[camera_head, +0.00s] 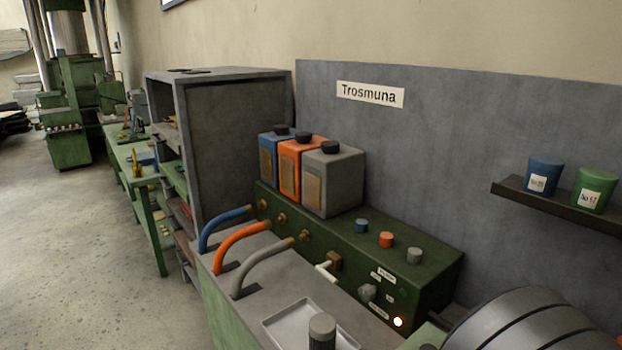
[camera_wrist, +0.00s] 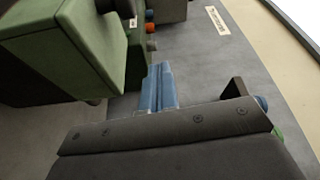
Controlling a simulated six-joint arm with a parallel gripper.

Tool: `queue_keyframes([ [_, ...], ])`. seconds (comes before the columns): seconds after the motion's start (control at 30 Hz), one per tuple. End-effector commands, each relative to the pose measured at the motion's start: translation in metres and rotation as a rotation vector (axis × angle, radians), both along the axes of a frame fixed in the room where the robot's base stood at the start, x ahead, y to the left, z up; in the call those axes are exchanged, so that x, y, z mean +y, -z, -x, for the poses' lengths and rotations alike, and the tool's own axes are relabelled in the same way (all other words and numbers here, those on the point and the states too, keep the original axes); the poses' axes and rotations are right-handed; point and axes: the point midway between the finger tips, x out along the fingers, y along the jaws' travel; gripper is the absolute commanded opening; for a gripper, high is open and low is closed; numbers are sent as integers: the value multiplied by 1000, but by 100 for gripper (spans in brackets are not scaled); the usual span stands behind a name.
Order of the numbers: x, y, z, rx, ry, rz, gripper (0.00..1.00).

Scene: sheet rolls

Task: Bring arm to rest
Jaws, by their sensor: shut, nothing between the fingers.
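My gripper (camera_wrist: 159,72) shows in the wrist view as two blue fingers side by side, shut with nothing between them. Its dark grey body with screws fills the bottom of that view. The fingers are over the grey panel and floor area, apart from the green control box and its knobs. I cannot make out the gripper in the head view.
In the head view, a green control box (camera_head: 420,272) carries blue, orange and grey canisters (camera_head: 335,180). Three hoses (camera_head: 240,240) curve onto the bench. A shelf (camera_head: 545,203) holds blue and green cups. A banded grey cylinder (camera_head: 530,325) fills the lower right.

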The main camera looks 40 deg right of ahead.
Motion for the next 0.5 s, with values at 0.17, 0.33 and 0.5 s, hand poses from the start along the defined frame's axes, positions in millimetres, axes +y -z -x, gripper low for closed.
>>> queue_keyframes([
  [0.17,-35,-10,0,-1,-2,0,0],
  [0.33,-68,-10,0,-1,0,-1,0],
  [0.5,-99,-3,0,-1,-2,-2,0],
])
